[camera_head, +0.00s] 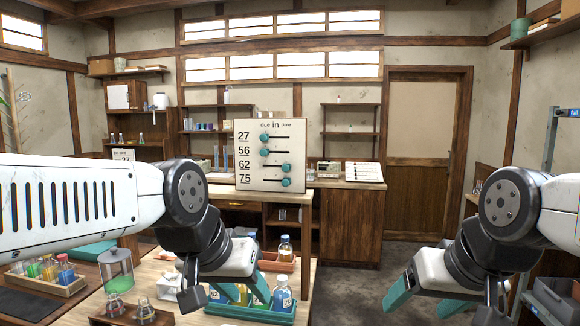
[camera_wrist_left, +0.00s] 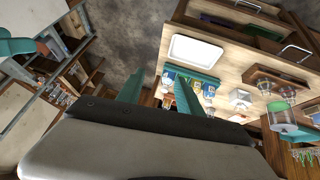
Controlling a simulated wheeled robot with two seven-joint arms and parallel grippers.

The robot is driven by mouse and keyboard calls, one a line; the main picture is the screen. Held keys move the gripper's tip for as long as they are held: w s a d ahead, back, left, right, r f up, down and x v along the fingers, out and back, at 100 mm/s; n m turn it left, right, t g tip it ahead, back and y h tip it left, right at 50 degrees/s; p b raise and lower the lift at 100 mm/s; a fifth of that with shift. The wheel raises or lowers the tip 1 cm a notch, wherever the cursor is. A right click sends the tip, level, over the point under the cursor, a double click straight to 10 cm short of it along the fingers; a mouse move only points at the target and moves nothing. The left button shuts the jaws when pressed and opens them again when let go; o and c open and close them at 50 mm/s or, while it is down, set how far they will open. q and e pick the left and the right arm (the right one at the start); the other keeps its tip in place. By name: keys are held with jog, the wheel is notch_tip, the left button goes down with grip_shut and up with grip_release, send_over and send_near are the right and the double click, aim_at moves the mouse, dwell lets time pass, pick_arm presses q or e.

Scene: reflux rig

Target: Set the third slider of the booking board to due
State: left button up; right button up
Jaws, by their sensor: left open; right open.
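The booking board (camera_head: 243,177) is a pale panel standing upright at the back, with the headings due, in and done. Its rows read 27, 56, 62 and 75, each with a teal knob on a dark slot. The third slider's knob (camera_head: 286,167), in row 62, is at the right, under done. The fourth knob (camera_head: 286,182) is also at the right; the first (camera_head: 265,137) and second (camera_head: 264,152) are at the left, under due. My left gripper (camera_wrist_left: 158,88) is open and empty, low in front of the board. My right gripper (camera_head: 420,303) is open, far to its right.
A teal tray (camera_head: 250,314) with several bottles stands on the wooden table under my left gripper. A lidded jar (camera_head: 116,272) and a rack of coloured vials (camera_head: 45,276) stand further left. A slanted white panel (camera_head: 364,172) lies right of the board. Open floor lies right of the table.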

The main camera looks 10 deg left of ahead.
pick_arm(q)
jog(key=shift+w, duration=0.1)
dwell(0.4)
jog(key=t+y, duration=0.1)
jog(key=t, duration=1.5)
send_near(285, 169)
jog(key=w, duration=0.1)
jog(key=x, duration=0.8)
jog(key=shift+r, duration=0.2)
grip_shut()
